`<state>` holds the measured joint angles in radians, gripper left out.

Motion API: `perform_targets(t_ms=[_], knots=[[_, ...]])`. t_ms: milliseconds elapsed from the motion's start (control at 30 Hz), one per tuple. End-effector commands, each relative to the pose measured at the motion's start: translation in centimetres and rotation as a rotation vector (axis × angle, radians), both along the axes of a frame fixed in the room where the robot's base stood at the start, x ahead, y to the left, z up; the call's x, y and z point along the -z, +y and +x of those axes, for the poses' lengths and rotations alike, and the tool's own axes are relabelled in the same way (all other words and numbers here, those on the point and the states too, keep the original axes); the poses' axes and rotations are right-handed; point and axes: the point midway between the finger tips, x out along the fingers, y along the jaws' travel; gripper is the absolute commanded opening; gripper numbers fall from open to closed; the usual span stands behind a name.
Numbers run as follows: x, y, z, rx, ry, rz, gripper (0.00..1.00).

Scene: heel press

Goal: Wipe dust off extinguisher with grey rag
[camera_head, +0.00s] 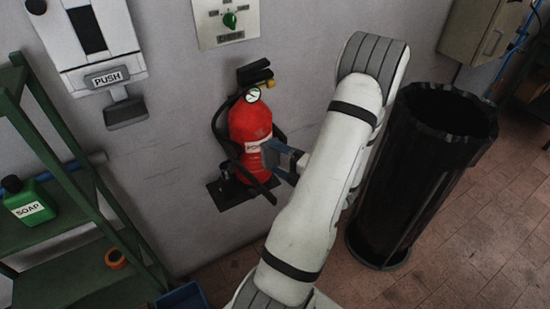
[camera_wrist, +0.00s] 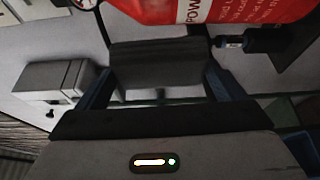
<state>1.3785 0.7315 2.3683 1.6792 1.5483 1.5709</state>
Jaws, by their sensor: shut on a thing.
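The red extinguisher (camera_head: 250,122) hangs on the wall with a gauge, black hose and white label. Its lower body shows large at the top of the wrist view (camera_wrist: 235,10). My gripper (camera_head: 280,157) is at the right side of the extinguisher, level with its label. In the wrist view its two blue fingers are shut on a dark grey rag (camera_wrist: 155,54), which spans between them. The rag's far edge lies close to the extinguisher; I cannot tell whether it touches. My arm and fingers hide most of the rag in the head view. Dust is too small to make out.
A black bin (camera_head: 418,175) stands right of my arm. A green shelf (camera_head: 75,255) at the left holds a green soap bottle (camera_head: 28,203) and an orange roll (camera_head: 116,259). A towel dispenser (camera_head: 92,45) and switch panel (camera_head: 226,22) are on the wall.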

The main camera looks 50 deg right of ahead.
Motion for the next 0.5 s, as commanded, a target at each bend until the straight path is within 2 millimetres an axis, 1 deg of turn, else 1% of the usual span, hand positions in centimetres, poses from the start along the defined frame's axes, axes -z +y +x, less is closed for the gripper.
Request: perform_targets(t_ms=[333,500], knots=[[0.0,-0.1,0.2,-0.002,0.000,-0.001,0.72],[-0.1,-0.4,1.3,-0.009,-0.001,-0.001,0.72]])
